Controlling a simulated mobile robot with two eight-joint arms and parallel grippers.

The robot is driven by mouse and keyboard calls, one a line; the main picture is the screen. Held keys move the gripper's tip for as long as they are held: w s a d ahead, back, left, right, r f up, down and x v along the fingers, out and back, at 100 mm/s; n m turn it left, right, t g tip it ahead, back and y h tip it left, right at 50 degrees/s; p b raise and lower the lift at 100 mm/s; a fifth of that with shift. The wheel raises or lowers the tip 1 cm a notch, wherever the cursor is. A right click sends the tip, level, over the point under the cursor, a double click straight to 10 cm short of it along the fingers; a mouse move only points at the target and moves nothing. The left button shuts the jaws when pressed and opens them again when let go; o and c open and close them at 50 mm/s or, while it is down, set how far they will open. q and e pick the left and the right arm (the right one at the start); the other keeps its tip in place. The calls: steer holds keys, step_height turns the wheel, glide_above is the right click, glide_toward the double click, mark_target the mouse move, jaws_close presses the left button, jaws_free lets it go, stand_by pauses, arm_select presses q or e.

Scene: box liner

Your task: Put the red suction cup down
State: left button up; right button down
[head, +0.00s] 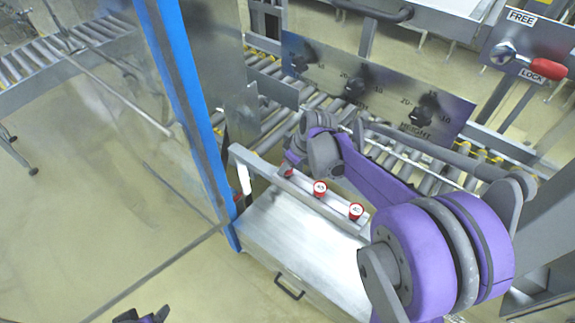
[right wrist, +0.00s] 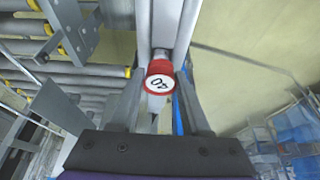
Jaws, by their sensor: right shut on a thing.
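A red suction cup (right wrist: 160,82) with a round white top marked 40 sits between the two fingers of my right gripper (right wrist: 161,70) in the right wrist view. The right gripper is shut on it. In the head view my right gripper (head: 292,160) is at the far end of the rail, with a red cup (head: 286,173) partly hidden beside it. Two more red cups with white tops, a middle one (head: 320,187) and a nearer one (head: 356,210), stand on the metal rail (head: 262,168). Part of my left arm shows at the bottom edge, its fingers unclear.
A bare metal tray (head: 290,240) lies in front of the rail. A blue post (head: 182,90) with a clear panel stands to its left. Behind are a dial panel (head: 375,88), roller conveyors (head: 285,100) and a red-handled lever (head: 530,65).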

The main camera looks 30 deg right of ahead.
steer(key=shift+f, duration=0.35)
steer(key=shift+c, duration=1.8)
jaws_free()
steer(key=shift+r, duration=0.1)
steer(key=shift+r, duration=0.3)
steer(key=p+v, duration=0.1)
steer(key=v, duration=1)
steer(key=s+a+f+m+h, duration=0.1)
steer(key=s+a+f+m, duration=0.1)
steer(key=s+a+f, duration=0.2)
steer(key=s+a+f+m+t, duration=0.1)
steer(key=s+a+f, duration=0.3)
steer(key=s+a, duration=0.4)
steer(key=s+m, duration=0.1)
steer(key=s, duration=0.4)
steer(key=shift+s+f+m+h, duration=0.15)
steer(key=shift+s+m+h, duration=0.15)
steer(key=shift+h, duration=0.1)
